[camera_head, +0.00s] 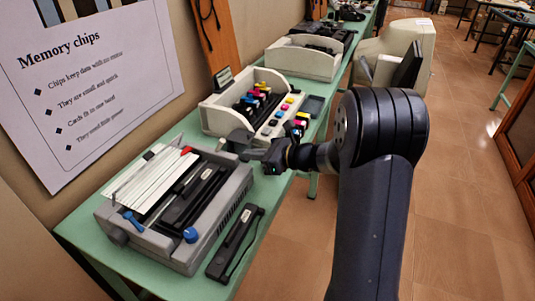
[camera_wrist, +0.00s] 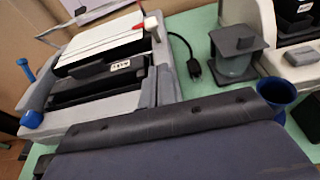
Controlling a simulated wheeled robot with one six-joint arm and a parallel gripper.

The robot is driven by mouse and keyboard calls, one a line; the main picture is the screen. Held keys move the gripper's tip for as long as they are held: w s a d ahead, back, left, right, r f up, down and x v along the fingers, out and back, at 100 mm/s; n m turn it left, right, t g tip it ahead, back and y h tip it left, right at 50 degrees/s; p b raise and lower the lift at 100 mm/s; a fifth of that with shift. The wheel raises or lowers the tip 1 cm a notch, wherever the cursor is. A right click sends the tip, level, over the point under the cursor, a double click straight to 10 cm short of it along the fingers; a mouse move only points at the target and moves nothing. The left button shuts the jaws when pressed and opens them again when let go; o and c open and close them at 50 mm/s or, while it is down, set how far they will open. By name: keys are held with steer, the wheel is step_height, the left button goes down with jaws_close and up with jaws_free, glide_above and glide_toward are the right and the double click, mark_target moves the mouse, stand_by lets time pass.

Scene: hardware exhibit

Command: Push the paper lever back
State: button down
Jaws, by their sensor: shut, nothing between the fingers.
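The grey printer (camera_head: 180,220) stands on the green table with its cover open and paper sheets (camera_head: 150,180) on it. A red lever (camera_head: 186,150) stands at its far right corner. A blue lever (camera_head: 133,220) is at its front left, and a blue knob (camera_head: 191,235) is at its front right. Which lever is the paper lever is not marked. The blue lever (camera_wrist: 26,70) and blue knob (camera_wrist: 30,118) also show in the wrist view. My gripper (camera_head: 252,153) is shut and empty, just right of the printer's far right corner. Its fingertips are hard to make out.
A loose black part (camera_head: 235,243) lies right of the printer. A white open device (camera_head: 265,105) with coloured cartridges stands behind. A black cable (camera_wrist: 186,48) lies beside the printer. The wall poster (camera_head: 90,75) is at the left, and open tiled floor (camera_head: 460,200) at the right.

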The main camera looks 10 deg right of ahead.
mark_target(222, 145)
steer(key=w+a, duration=0.1)
steer(key=w+a+r, duration=0.1)
steer(key=a, duration=0.1)
steer(key=w+a+p, duration=0.1)
steer(key=shift+a+r, duration=0.25)
